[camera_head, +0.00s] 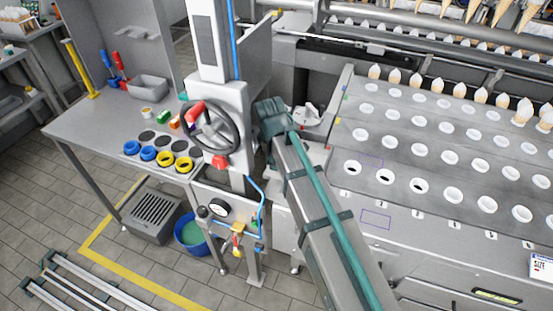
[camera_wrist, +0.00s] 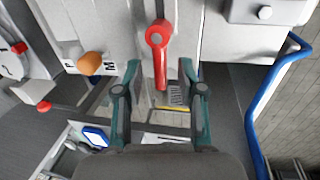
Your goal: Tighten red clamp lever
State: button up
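The red clamp lever (camera_wrist: 158,50) shows in the wrist view, with a round hub at the top and a handle hanging down. My gripper (camera_wrist: 160,68) is open, with one teal fingertip on each side of the handle. Gaps show between the handle and both fingertips, and it is not gripped. In the head view my arm's wrist (camera_head: 272,117) is right beside the machine column (camera_head: 240,100); the fingertips cannot be made out there. I cannot clearly pick out this lever in the head view.
A handwheel (camera_head: 213,127) with a red grip is on the column front. An orange knob (camera_wrist: 90,63) is left of my gripper, and a blue hose (camera_wrist: 250,120) runs at right. The cone tray (camera_head: 430,150) lies right of the arm. A blue bucket (camera_head: 192,236) stands on the floor.

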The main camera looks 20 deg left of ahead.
jog(key=shift+r, duration=0.15)
notch_tip(320, 180, up, 12)
jog(key=s, duration=0.2)
jog(key=shift+s+f, duration=0.15)
jog(key=shift+f, duration=0.05)
dwell(0.6)
